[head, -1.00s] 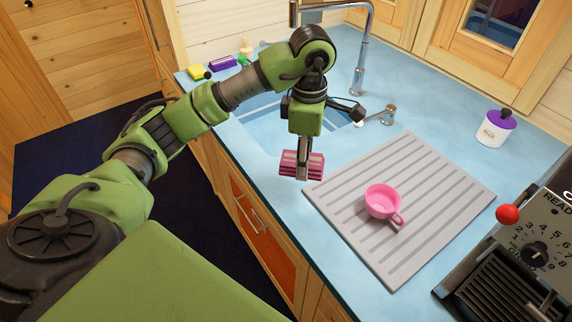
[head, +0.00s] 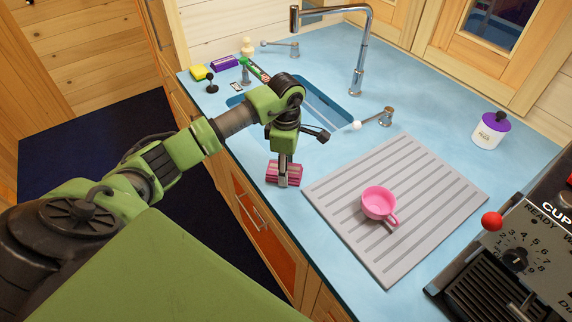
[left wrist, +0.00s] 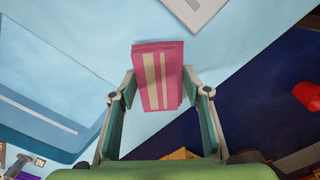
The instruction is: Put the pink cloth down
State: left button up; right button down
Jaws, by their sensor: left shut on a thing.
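The pink cloth (head: 272,172) is a folded block with a pale stripe. My left gripper (head: 284,178) is shut on it, pointing down at the counter's front edge, left of the grey drainboard. In the left wrist view the cloth (left wrist: 158,80) sits between the two fingers of my left gripper (left wrist: 160,92), with blue counter behind it. I cannot tell whether the cloth touches the counter. My right gripper is not in view.
The grey drainboard (head: 420,215) bears a pink cup (head: 378,204). The sink (head: 325,100) and tap (head: 361,60) lie behind my left arm. A coffee machine (head: 500,270) stands at right. The blue counter (head: 300,215) between the cloth and drainboard is bare.

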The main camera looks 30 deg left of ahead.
pick_arm(q)
jog(key=shift+f, duration=0.1)
jog(key=o, duration=1)
jog(key=shift+r, duration=0.25)
jog(key=shift+r+b, duration=1.75)
jog(key=shift+r, duration=4.15)
